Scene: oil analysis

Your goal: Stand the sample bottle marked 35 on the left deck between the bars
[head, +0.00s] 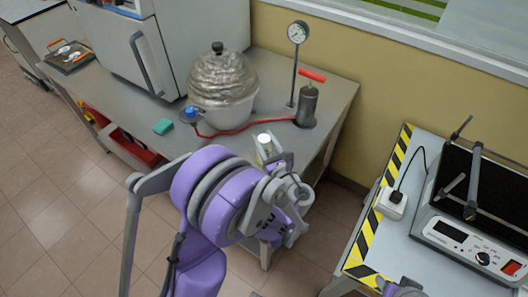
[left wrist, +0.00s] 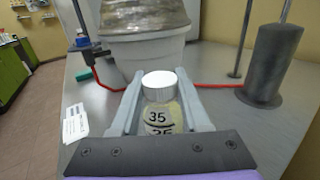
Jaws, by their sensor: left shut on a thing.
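The sample bottle marked 35 (left wrist: 160,108) has a white cap and a pale label. It stands between the fingers of my left gripper (left wrist: 163,105), which is shut on it. In the head view its pale cap (head: 264,139) shows above my left gripper (head: 274,162), by the bench's front edge. The bottle's lower part is hidden, so I cannot tell whether it touches the bench. At the right of the head view, a shaker (head: 470,240) has a black deck (head: 500,190) with dark bars (head: 475,178) over it. The deck is cut off by the picture edge.
The grey bench (head: 325,95) holds a foil-covered white pot (head: 222,108), a gauge on a stand (head: 298,35), a dark cylinder with a red handle (head: 307,105) and a red hose. A floor gap separates it from the shaker's table with striped edge (head: 366,240). A white plug (head: 391,203) lies there.

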